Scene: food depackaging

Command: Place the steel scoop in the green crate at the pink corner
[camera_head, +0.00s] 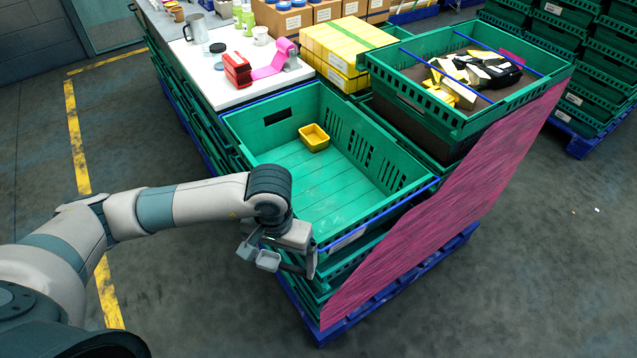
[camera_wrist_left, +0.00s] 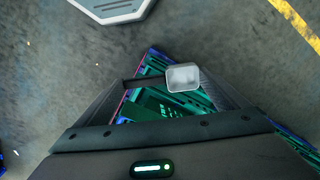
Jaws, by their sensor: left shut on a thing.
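My left gripper (camera_head: 280,256) is at the near left outer side of the open green crate (camera_head: 265,112), low against the stack and outside the rim. It is shut on the steel scoop (camera_wrist_left: 183,77), whose pale square bowl and dark handle show between the fingers in the left wrist view. In the head view the small grey bowl of the scoop (camera_head: 268,261) shows just below the gripper. The green crate holds a small yellow tub (camera_head: 314,137) near its far side; much of its floor is bare. Pink wrap (camera_head: 440,215) covers the stack's right side. My right gripper is out of view.
A second green crate (camera_head: 400,92) with dark and yellow packs stands higher at the back right. A white worktop (camera_head: 215,85) with a jug, red item and pink roll lies behind. Yellow boxes (camera_head: 340,45) stand beside it. Open floor lies left and right.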

